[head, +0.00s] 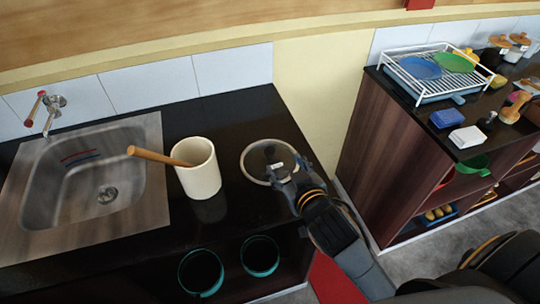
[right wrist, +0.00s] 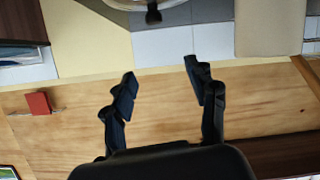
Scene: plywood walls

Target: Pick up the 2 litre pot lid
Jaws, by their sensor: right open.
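The pot lid (head: 256,160), round with a pale rim, lies on the black counter (head: 225,118) to the right of the white crock. My right gripper (head: 288,174) is over the lid's right side and hides part of it. In the right wrist view its two fingers (right wrist: 160,75) are spread with nothing between them. At the top edge of that view a round rim with a dark knob (right wrist: 152,14), seemingly the lid, is cut off, beyond the fingertips. My left gripper is not in view.
A white crock (head: 198,172) with a wooden handle in it stands left of the lid. A metal sink (head: 85,180) is further left. Two dark teal-rimmed pots (head: 260,256) sit below the counter edge. A dish rack (head: 400,72) stands on the right cabinet.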

